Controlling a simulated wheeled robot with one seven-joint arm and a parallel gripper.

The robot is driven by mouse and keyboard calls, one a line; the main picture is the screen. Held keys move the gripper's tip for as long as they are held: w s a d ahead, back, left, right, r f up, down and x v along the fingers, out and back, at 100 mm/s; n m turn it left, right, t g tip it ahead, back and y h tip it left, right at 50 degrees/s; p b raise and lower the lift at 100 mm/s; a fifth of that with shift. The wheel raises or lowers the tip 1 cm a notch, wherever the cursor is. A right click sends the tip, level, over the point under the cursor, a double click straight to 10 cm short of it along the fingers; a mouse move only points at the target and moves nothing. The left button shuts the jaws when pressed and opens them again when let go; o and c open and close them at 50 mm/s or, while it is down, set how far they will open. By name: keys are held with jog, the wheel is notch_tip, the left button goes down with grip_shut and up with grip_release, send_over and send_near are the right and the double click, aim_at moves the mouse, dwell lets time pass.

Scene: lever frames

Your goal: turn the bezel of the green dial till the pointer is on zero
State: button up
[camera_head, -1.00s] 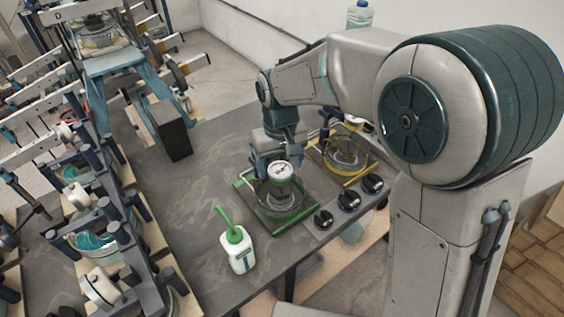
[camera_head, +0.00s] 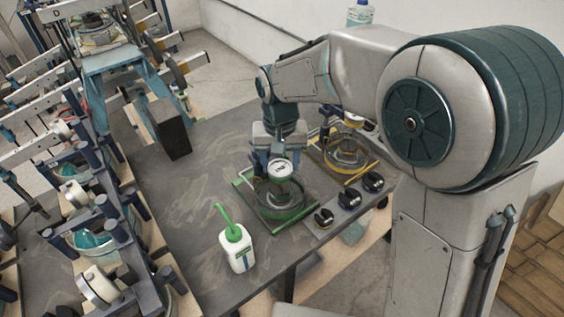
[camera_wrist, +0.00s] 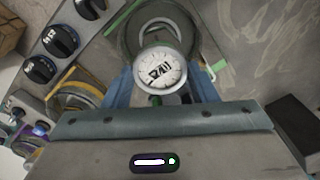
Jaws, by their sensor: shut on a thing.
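The green dial (camera_head: 281,169) has a round white face and stands above a round base with a green rim, on a green-edged mat (camera_head: 297,216). In the wrist view the dial face (camera_wrist: 161,71) shows dark marks, too small and blurred to read the pointer against zero. My gripper (camera_head: 276,158) is at the dial from behind and above. Its blue fingers (camera_wrist: 163,80) lie on either side of the dial and are shut on its bezel. The exact contact spots are hidden.
A similar yellow-edged station (camera_head: 346,155) stands to the right. Several black knobs (camera_head: 349,199) line the table's front right. A white bottle with a green spout (camera_head: 238,247) stands in front of the dial. A black block (camera_head: 169,130) stands at the back left; the tabletop between is clear.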

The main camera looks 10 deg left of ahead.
aim_at(280, 167)
jog(key=m+b, duration=0.1)
jog(key=m, duration=0.4)
jog(key=shift+m, duration=0.3)
jog(key=m, duration=0.4)
jog(key=shift+m, duration=0.4)
jog(key=shift+r, duration=0.1)
jog(key=o, duration=1)
notch_tip(280, 167, up, 14)
jog(key=p, duration=0.9)
jog(key=shift+p, duration=0.4)
